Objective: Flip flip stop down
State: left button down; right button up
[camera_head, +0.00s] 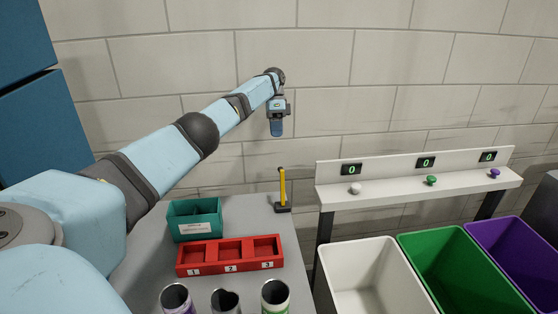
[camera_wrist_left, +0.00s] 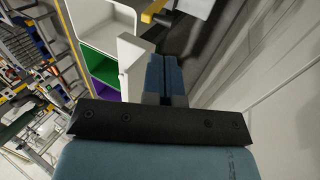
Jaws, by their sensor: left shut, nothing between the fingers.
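The flip stop (camera_head: 282,188) is a yellow upright lever on a black base, at the back right corner of the grey table. In the left wrist view a yellow piece with dark parts beside it shows at the top edge (camera_wrist_left: 151,13); it looks like the same lever, partly cut off. My left gripper (camera_head: 277,130) is raised in front of the brick wall, above the lever in the picture and apart from it. Its blue fingers are shut and empty, side by side in the left wrist view (camera_wrist_left: 162,78). My right gripper is not in view.
On the grey table (camera_head: 250,212) stand a teal box (camera_head: 194,220), a red tray numbered 1 to 3 (camera_head: 230,267) and cans (camera_head: 275,296) at the front. Right are a white shelf (camera_head: 410,184) with coloured knobs, and white (camera_head: 365,250), green (camera_head: 460,262) and purple (camera_head: 510,245) bins.

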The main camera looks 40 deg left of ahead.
aim_at(279, 169)
pick_arm(q)
jog(key=shift+s+d, duration=0.15)
jog(key=p+x, duration=0.1)
jog(key=x, duration=0.9)
jog(key=shift+p, duration=0.3)
